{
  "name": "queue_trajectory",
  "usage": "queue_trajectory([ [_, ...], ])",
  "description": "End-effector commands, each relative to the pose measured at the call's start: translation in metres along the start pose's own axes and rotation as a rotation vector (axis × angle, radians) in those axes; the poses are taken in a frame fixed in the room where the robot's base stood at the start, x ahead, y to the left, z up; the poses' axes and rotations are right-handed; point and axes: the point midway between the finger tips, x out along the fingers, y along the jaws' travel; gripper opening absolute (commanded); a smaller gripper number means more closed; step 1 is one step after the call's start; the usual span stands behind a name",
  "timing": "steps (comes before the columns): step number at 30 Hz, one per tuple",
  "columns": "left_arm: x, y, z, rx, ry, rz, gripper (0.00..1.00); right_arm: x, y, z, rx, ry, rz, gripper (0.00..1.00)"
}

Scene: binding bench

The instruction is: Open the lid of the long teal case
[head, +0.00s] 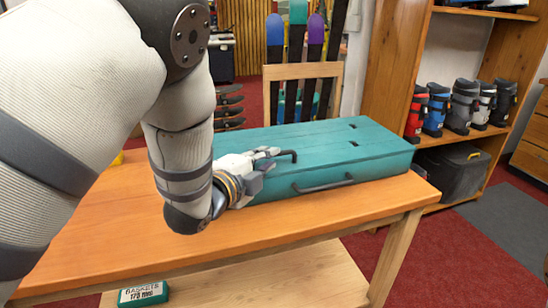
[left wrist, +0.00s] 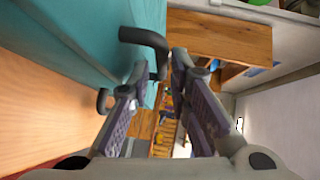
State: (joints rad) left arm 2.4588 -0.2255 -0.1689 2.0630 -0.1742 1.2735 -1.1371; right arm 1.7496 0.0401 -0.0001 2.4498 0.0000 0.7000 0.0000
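The long teal case (head: 330,143) lies on the wooden bench with its lid down. A black bent handle (head: 287,153) stands on the lid, near its front left part. A longer dark handle (head: 322,185) is on the case's front side. My left gripper (head: 268,153) is at the lid handle, just over the case's front edge. In the left wrist view its two fingers (left wrist: 160,68) are apart, with the lid handle (left wrist: 146,40) at the fingertips, its end reaching between them. I see no firm grip on it. My right gripper is not in view.
The wooden bench (head: 130,240) is clear in front of the case. Ski boots (head: 464,105) stand on a shelf at the right. A green box (head: 143,293) sits on the lower shelf.

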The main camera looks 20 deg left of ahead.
Motion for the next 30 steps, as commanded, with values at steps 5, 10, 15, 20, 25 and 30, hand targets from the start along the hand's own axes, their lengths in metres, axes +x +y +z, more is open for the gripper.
queue_trajectory([
  [5,0.021,0.001,0.000,-0.002,0.000,0.001,0.18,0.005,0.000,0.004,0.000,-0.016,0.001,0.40],
  [10,0.024,-0.001,0.000,-0.001,-0.001,-0.001,0.18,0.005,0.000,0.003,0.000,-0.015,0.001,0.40],
  [15,0.023,-0.001,0.000,-0.001,-0.001,-0.001,0.04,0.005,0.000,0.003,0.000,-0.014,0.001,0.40],
  [20,0.023,-0.001,0.000,-0.001,0.000,-0.001,0.00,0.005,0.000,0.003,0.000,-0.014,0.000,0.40],
  [25,0.025,-0.002,0.000,-0.005,0.001,0.001,0.00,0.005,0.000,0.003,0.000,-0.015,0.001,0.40],
  [30,0.042,-0.010,0.001,-0.035,0.012,0.022,0.00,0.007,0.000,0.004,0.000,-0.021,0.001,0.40],
])
